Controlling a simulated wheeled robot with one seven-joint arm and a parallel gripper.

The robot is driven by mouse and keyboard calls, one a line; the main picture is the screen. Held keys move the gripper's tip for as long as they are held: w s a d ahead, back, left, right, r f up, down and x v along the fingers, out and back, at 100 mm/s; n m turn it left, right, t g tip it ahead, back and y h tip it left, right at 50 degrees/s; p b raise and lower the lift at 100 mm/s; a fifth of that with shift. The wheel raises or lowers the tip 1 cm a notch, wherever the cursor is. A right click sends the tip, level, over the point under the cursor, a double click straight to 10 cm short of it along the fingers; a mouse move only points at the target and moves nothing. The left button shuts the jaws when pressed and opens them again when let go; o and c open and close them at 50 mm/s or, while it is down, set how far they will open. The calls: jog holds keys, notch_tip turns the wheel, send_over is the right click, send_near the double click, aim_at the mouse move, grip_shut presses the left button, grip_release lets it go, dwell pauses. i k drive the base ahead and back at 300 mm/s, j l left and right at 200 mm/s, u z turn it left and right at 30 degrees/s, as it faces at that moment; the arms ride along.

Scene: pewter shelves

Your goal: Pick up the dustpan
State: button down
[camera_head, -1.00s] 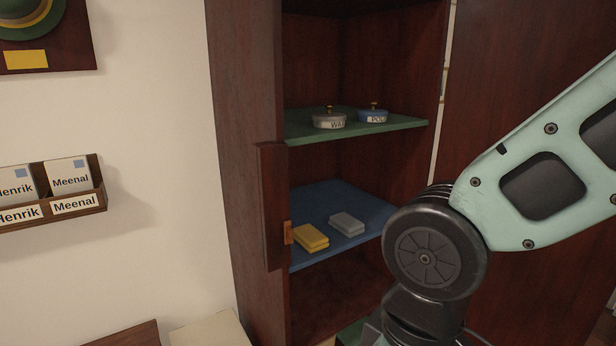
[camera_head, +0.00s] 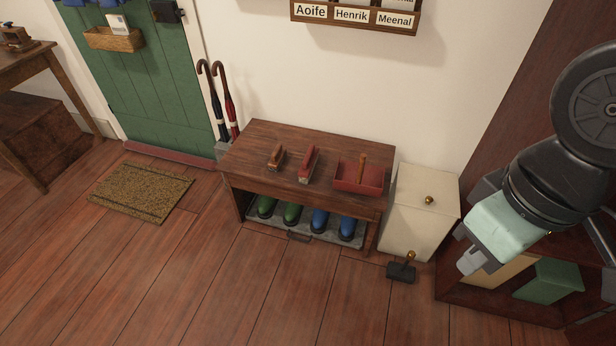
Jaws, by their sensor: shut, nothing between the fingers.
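The dustpan (camera_head: 350,182) is a red, open, shallow pan with a wooden handle standing up. It rests on the right part of the dark wooden bench (camera_head: 255,145). My gripper (camera_head: 468,263) is at the right of the view, beyond the cream bin, apart from the dustpan. It is shut and empty, and its fingertips look small and partly in shade.
Two brushes (camera_head: 308,163) lie left of the dustpan on the bench. Green and blue boots (camera_head: 319,221) stand below. A cream bin (camera_head: 411,215) stands right of the bench, with a black knobbed object (camera_head: 401,270) on the floor. The front floor is clear.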

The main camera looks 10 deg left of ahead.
aim_at(361, 178)
jog(key=u, duration=0.3)
jog(key=i+j, duration=0.45)
jog(key=i, duration=0.15)
jog(key=i+j, duration=0.4)
jog(key=i, duration=0.2)
